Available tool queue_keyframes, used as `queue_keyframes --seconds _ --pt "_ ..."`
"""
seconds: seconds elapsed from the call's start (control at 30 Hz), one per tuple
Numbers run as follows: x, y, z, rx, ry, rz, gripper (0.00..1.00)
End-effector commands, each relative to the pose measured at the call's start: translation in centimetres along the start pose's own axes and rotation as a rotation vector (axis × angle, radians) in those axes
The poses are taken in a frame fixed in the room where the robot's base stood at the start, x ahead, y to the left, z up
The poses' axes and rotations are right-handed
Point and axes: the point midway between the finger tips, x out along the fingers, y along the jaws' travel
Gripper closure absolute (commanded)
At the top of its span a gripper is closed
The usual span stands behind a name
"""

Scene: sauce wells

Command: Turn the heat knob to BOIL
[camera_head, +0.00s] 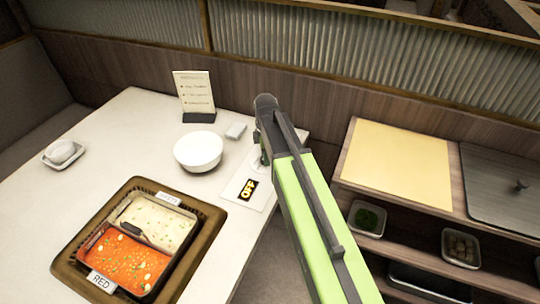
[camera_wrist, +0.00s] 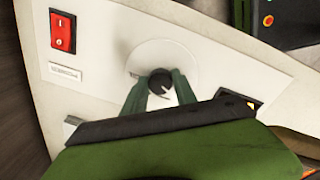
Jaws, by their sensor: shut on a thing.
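The heat knob (camera_wrist: 160,82) is a small black dial on a round pale plate in the wrist view. My gripper (camera_wrist: 160,92) has its two green fingers shut on the knob, one on each side. In the head view my arm reaches over the table's right edge and hides the knob; part of the pale plate (camera_head: 257,160) shows beside it. The display is partly hidden in the wrist view. The knob's pointer direction is too small to tell.
A red rocker switch (camera_wrist: 62,32) is near the knob. A divided pot (camera_head: 102,232) with red and pale soup is sunk in the table at left. A white bowl (camera_head: 198,151) and a menu stand (camera_head: 195,95) stand behind. A shelf unit with a yellow board (camera_head: 398,165) is at right.

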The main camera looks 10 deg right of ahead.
Motion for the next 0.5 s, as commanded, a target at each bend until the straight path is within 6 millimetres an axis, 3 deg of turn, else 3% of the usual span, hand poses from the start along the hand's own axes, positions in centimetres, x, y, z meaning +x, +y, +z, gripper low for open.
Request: queue_keyframes --seconds 0.5 --pt "0.0 -0.25 -0.7 0.469 -0.017 -0.009 1.0"
